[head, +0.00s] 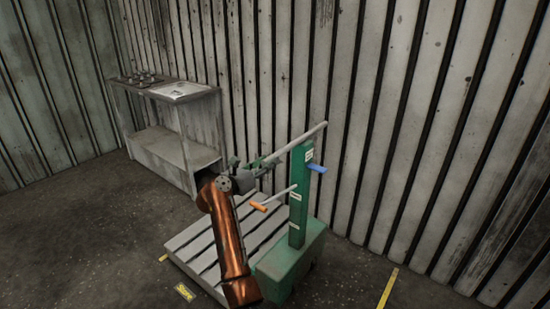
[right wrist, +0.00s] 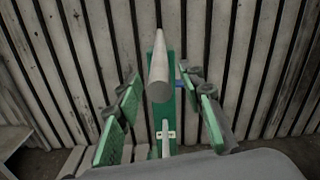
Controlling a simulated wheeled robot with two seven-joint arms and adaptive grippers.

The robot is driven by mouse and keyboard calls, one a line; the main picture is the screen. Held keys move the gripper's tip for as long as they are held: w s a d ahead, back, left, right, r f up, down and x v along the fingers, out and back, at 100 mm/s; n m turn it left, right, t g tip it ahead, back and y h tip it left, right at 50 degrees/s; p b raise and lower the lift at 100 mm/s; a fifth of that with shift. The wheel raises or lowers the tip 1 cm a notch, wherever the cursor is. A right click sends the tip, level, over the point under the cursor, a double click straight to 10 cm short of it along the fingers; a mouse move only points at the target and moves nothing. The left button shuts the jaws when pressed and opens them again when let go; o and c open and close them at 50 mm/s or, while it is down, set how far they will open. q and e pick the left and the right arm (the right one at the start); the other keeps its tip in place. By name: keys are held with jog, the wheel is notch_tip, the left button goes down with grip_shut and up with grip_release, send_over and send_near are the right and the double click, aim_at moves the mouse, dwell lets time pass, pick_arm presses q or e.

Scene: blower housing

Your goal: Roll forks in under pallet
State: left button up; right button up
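A green lift truck (head: 290,265) with an upright post (head: 299,195) stands by the ribbed wall. A grey handle bar (head: 298,143) crosses the post's top. A blue-tipped lever (head: 317,168) and an orange-tipped lever (head: 259,206) stick out from the post. A grey slatted pallet (head: 185,241) lies on the floor left of the truck; forks cannot be made out. My right gripper (head: 250,172) is at the bar's lower left end. In the right wrist view its green-padded fingers (right wrist: 163,112) are open, apart from the bar (right wrist: 158,72) between them. My left gripper is out of view.
A grey workbench (head: 178,150) with a sink and hob stands at the back left. A yellow floor label (head: 184,292) lies in front of the pallet, and a yellow line (head: 388,287) runs at the right. The floor at left is clear.

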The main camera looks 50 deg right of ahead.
jog(key=shift+s+a, duration=0.2)
jog(key=shift+a, duration=1.2)
jog(key=shift+s+a, duration=0.15)
jog(key=shift+a, duration=1.2)
